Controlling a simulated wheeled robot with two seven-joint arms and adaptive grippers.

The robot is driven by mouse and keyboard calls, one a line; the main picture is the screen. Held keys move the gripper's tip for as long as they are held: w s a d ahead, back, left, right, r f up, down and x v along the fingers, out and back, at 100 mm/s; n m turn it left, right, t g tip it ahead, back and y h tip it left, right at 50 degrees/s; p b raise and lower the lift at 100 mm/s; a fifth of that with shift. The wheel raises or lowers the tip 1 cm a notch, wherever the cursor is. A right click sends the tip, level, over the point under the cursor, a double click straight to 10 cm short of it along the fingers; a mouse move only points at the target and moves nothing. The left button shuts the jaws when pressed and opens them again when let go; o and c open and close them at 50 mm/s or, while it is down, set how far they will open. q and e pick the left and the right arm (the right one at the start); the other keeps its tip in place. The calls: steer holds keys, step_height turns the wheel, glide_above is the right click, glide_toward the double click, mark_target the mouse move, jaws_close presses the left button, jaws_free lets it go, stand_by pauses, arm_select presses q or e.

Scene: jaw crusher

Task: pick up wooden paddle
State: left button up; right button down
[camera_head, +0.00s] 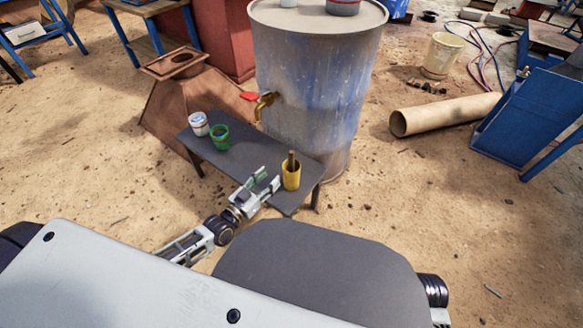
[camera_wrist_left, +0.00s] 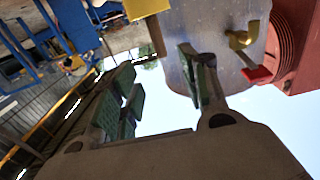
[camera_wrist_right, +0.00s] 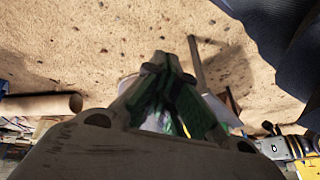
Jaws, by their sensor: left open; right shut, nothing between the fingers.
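The wooden paddle (camera_head: 291,158) stands upright in a yellow cup (camera_head: 291,178) at the near right end of a small dark table. In the left wrist view, the paddle (camera_wrist_left: 156,38) juts from the yellow cup (camera_wrist_left: 140,8) at the top edge. My left gripper (camera_head: 269,178) is open and empty, just left of the cup, its fingers pointing toward the cup and paddle without holding either. The fingers also show in the left wrist view (camera_wrist_left: 160,85). My right gripper (camera_wrist_right: 164,62) is shut and empty, away from the table. The paddle's lower part is hidden inside the cup.
The dark table (camera_head: 250,165) also bears a white can (camera_head: 198,124) and a green can (camera_head: 220,138). A large barrel (camera_head: 310,85) with a brass tap (camera_head: 264,104) stands behind. A cardboard tube (camera_head: 445,115) lies to the right. Open sandy ground surrounds the table.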

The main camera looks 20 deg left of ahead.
arm_select(q)
steer(key=shift+w, duration=0.1)
arm_select(e)
steer(key=shift+f, duration=0.15)
arm_select(q)
steer(key=b, duration=0.2)
glide_toward(290, 157)
steer(key=shift+x, duration=1.4)
steer(key=shift+w+d+r, duration=0.1)
steer(key=shift+w+d, duration=0.15)
steer(key=shift+w, duration=0.45)
steer(key=shift+w+d+b, duration=0.25)
steer(key=shift+w+b, duration=0.05)
steer(key=shift+w, duration=0.35)
arm_select(e)
steer(key=shift+t+y, duration=0.4)
steer(key=shift+a+f, duration=0.2)
steer(key=shift+f, duration=0.75)
steer(key=shift+a+f, duration=0.25)
steer(key=shift+f, duration=0.75)
steer(key=shift+a+f, duration=0.2)
steer(key=shift+f, duration=0.75)
steer(key=shift+w+r, duration=0.15)
steer(key=shift+w, duration=0.05)
arm_select(q)
steer(key=shift+w, duration=0.1)
